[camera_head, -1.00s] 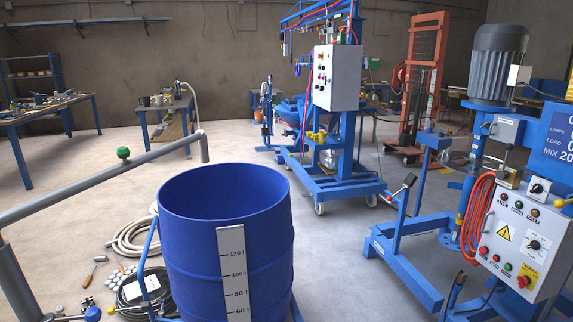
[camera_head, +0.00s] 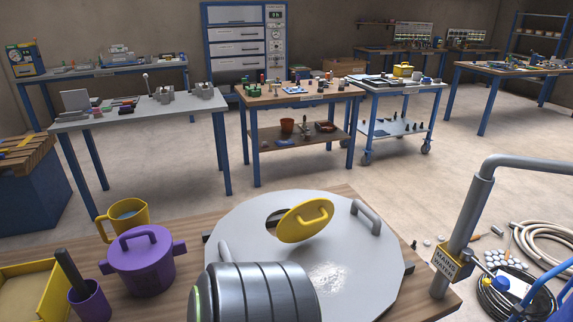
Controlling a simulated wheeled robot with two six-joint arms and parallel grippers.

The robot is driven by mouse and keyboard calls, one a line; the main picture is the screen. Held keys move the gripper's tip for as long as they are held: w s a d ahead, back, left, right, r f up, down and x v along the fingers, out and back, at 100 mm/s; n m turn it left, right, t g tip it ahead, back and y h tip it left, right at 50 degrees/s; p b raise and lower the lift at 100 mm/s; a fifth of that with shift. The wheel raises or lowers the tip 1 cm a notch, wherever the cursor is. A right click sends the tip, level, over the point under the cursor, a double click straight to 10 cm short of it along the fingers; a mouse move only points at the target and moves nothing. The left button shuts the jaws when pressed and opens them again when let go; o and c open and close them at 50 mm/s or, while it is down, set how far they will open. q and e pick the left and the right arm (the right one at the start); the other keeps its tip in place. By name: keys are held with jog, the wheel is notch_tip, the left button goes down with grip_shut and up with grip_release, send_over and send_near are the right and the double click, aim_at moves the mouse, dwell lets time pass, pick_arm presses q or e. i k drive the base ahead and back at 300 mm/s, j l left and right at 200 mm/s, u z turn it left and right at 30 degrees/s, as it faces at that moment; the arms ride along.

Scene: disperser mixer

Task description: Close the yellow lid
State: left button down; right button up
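The yellow lid (camera_head: 305,220) is a small round disc with a raised handle. It is tilted open on top of a large round grey cover (camera_head: 350,265). A dark opening (camera_head: 277,222) shows beside the lid's left edge, partly hidden by it. The grey cover lies on a wooden table and has a grey handle (camera_head: 366,215) at its right and another at its left. Neither of my grippers shows in the head view.
A silver ribbed cylinder (camera_head: 258,295) covers the front of the grey cover. Left of it stand a purple lidded pot (camera_head: 140,265), a yellow jug (camera_head: 124,217) and a purple cup (camera_head: 90,302). A grey pipe post (camera_head: 465,235) rises at the right.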

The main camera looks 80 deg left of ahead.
aim_at(306, 220)
jog(key=u, duration=2.25)
